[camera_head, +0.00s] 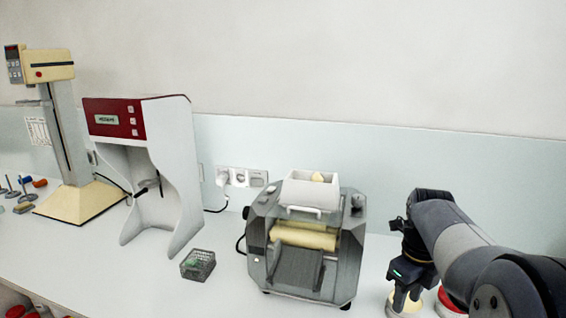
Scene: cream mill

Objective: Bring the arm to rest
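My arm (455,245) reaches in from the right edge, bent, with my gripper (402,300) pointing down at the lower right. The dark fingers are over or in front of a round cream-coloured object (409,311), which is partly cut off by the bottom edge. I cannot tell whether the fingers touch it or grip it.
A three-roll mill (303,243) with a pale hopper (310,190) stands just left of my gripper. A red-topped round object (452,300) is to the right. Further left are a small basket (198,265), a red-and-white device (165,150) and a cream stand (65,130). Bench front is partly clear.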

